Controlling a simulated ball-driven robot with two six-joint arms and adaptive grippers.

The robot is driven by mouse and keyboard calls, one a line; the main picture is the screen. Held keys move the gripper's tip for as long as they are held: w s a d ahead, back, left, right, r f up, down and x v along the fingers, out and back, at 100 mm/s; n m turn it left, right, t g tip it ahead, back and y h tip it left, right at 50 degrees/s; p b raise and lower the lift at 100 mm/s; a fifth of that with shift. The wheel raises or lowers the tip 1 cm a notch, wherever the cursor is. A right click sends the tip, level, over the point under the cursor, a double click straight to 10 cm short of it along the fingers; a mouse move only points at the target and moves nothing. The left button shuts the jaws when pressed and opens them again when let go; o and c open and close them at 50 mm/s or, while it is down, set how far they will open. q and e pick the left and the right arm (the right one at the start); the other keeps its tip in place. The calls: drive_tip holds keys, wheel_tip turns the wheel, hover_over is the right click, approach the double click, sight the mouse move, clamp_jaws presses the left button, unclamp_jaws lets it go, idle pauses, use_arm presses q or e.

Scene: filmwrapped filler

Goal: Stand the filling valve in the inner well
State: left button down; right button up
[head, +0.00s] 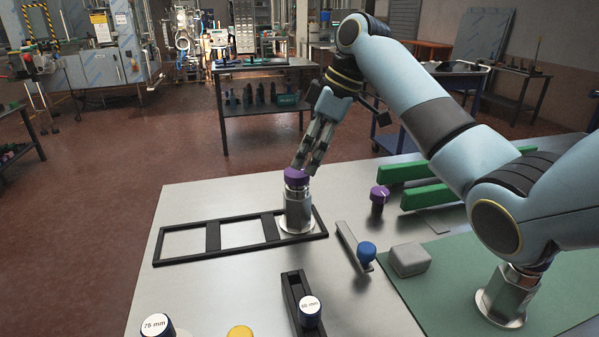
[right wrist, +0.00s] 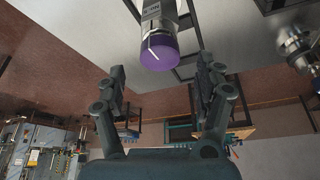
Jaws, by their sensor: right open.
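A filling valve (head: 298,208) with a hexagonal metal body, a purple cap and a round base flange stands upright in the right-hand well of the black three-well frame (head: 183,257). The left and middle wells look empty. My right gripper (head: 303,165) is open just above the purple cap, tilted down towards it. In the right wrist view the purple cap (right wrist: 158,50) shows ahead of the open fingers (right wrist: 163,73), lined up about midway between them. A second metal valve body (head: 509,295) stands on the green mat, its top hidden by my right arm.
A dark purple-topped knob (head: 380,196), a blue knob (head: 366,252) by a grey bar, and a grey block (head: 410,260) lie right of the frame. Green bars (head: 415,195) lie behind. In front are a dark rail (head: 294,292) and capped parts labelled in mm. The table's left front is bare.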

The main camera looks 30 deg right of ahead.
drive_tip(key=v, duration=0.5)
drive_tip(key=shift+s+d+r, duration=0.1)
drive_tip(key=shift+r, duration=0.2)
drive_tip(key=shift+f, duration=0.1)
